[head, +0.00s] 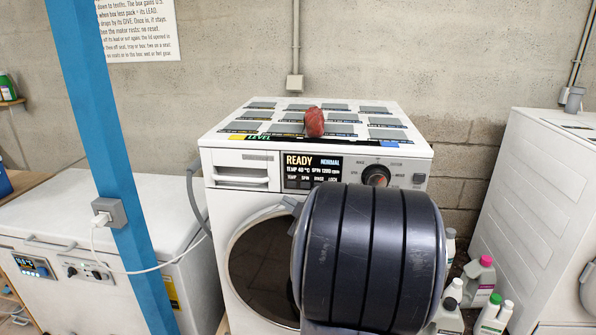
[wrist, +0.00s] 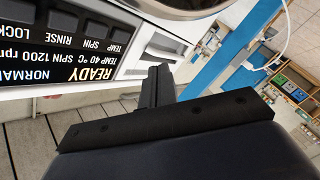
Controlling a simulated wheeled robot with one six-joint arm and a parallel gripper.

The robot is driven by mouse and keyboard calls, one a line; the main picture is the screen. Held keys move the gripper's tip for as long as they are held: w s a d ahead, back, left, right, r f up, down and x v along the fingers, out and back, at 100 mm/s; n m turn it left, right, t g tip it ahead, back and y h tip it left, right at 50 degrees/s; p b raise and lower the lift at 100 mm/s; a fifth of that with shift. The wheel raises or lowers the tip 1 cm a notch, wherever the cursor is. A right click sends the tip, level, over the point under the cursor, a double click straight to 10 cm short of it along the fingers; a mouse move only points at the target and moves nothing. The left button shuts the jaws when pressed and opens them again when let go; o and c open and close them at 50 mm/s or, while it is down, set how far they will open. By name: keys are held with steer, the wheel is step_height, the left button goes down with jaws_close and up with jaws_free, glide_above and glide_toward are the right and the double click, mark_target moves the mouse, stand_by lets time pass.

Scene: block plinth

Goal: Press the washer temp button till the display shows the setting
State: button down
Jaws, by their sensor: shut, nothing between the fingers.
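The white washer (head: 225,160) stands in the middle of the head view. Its black display (head: 312,172) reads READY, NORMAL, TEMP 40 °C and SPIN 1200 rpm. The display also shows upside down in the wrist view (wrist: 62,75), where the TEMP label is at its right end. My gripper (wrist: 158,80) is shut and empty, close to the panel and just right of the TEMP label in the wrist view; contact cannot be told. My arm hides the gripper in the head view.
A round knob (head: 376,175) sits right of the display. A reddish lump (head: 314,122) lies on the washer's top among grey tiles. A blue post (head: 105,130) with a socket stands left. Bottles (head: 478,280) stand on the floor right, beside another white appliance (head: 540,200).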

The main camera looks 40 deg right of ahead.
mark_target(295, 192)
stand_by(0.3)
steer(key=s+a+p, duration=0.2)
steer(key=a+p, duration=0.1)
steer(key=p, duration=0.1)
steer(key=shift+s, duration=0.25)
steer(key=shift+w+d+p, duration=0.3)
steer(key=shift+w+d, duration=1.15)
steer(key=shift+d, duration=0.25)
steer(key=shift+w+d+p, duration=0.25)
steer(key=shift+w+d, duration=1.2)
steer(key=shift+d, duration=0.25)
steer(key=shift+w+d, duration=0.25)
steer(key=shift+d, duration=0.05)
